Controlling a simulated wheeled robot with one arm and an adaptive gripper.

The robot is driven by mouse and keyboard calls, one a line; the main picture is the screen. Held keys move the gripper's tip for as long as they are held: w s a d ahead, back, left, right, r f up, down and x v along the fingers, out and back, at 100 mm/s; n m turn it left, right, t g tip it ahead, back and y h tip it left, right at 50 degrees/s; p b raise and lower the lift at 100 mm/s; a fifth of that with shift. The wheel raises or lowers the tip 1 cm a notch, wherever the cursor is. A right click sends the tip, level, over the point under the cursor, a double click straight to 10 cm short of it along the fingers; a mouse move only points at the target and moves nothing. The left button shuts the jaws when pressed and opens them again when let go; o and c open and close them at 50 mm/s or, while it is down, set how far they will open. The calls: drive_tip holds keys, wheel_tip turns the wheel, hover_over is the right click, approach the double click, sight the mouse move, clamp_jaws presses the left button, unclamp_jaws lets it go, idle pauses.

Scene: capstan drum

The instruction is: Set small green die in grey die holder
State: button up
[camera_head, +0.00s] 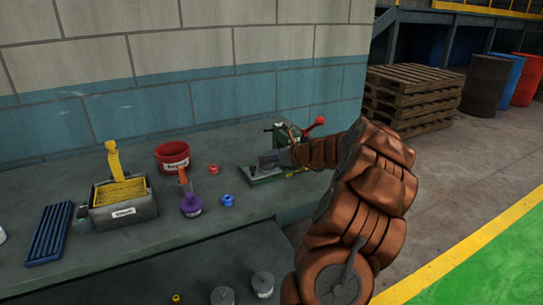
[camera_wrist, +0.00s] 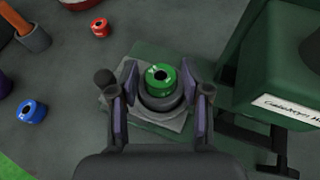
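The small green die (camera_wrist: 160,78) is a green ring with a dark centre hole. In the wrist view it sits within the round grey die holder (camera_wrist: 163,104); how deep it sits I cannot tell. My gripper (camera_wrist: 160,84) is over the holder, one finger on each side of the die. Gaps show between the fingers and the die, so the gripper looks open around it. In the head view my gripper (camera_head: 278,158) is at the green press base, and the die is too small to make out there.
The green press (camera_head: 281,136) with a red-knobbed lever (camera_head: 318,122) stands close beside my gripper. A red die (camera_head: 213,169) and a blue die (camera_head: 228,200) lie on the bench to the left, near a purple-topped bottle (camera_head: 191,205), a red bucket (camera_head: 173,158) and a grey bin (camera_head: 124,208).

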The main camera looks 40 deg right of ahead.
drive_tip(key=shift+o, duration=0.6)
